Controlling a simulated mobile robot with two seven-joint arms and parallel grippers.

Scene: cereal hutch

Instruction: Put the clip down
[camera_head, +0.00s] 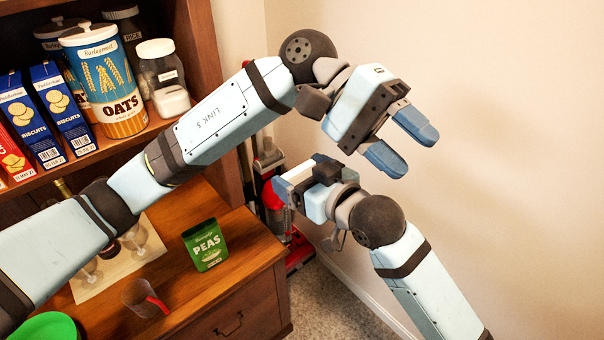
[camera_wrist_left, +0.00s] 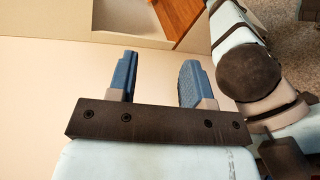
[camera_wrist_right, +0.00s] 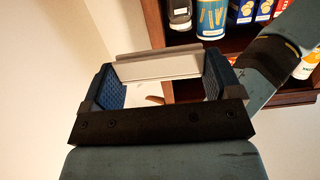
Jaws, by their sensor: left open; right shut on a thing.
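The clip (camera_wrist_right: 158,66) is a pale grey bar with a ridged edge. In the right wrist view it spans the gap between the blue fingers of my right gripper (camera_wrist_right: 160,75), which is shut on it. In the head view my right gripper (camera_head: 290,186) is in the air to the right of the hutch; the clip is hard to make out there. My left gripper (camera_head: 411,142) is above and right of it, open and empty. Its two spread blue fingers also show in the left wrist view (camera_wrist_left: 157,80), with nothing between them.
The hutch counter (camera_head: 235,285) holds a green peas packet (camera_head: 206,245), a cup with a red handle or utensil (camera_head: 137,297), glasses on a pale mat and a green bowl (camera_head: 45,328). The shelf above holds an oats canister (camera_head: 106,85), biscuit boxes and jars. A red vacuum cleaner (camera_head: 272,197) stands beside the hutch.

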